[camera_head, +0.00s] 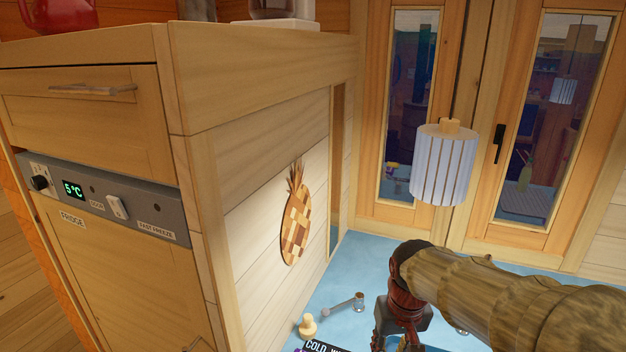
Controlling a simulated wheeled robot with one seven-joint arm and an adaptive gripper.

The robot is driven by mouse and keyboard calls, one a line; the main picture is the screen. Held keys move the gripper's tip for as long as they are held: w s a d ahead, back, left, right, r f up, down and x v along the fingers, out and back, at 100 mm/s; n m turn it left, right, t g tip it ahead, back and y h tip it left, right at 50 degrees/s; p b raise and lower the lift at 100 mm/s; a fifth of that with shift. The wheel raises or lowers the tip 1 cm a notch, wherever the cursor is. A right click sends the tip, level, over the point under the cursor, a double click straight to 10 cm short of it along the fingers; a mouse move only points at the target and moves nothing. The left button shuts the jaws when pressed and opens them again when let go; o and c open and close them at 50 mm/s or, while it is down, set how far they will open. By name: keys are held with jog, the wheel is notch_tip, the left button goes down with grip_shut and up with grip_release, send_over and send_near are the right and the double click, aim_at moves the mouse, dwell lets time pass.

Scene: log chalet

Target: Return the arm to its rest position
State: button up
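My arm (500,300) reaches in from the lower right corner in a tan, ribbed sleeve. It ends in a dark red and black wrist that bends downward. My gripper (398,345) points down over the blue surface at the bottom edge of the view. Its fingertips are cut off by the frame edge, so I cannot tell whether it is open or shut. No held thing shows.
A wooden cabinet (255,85) with a fridge panel (110,205) stands left. A pineapple-shaped board (296,222) is on its side. A ribbed lamp (443,165) is beyond my wrist. A yellow knob (307,326) and a metal fitting (345,305) lie left of my gripper.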

jog(key=s+d+r+t+b, duration=0.1)
jog(key=s+t+b, duration=0.1)
jog(key=s, duration=0.5)
jog(key=s+d+r+t+b, duration=0.1)
jog(key=s+d+t+b, duration=0.1)
jog(key=s, duration=0.6)
jog(key=shift+s+m, duration=0.15)
jog(key=shift+m, duration=0.25)
jog(key=shift+d+r, duration=0.1)
jog(key=shift+d, duration=0.05)
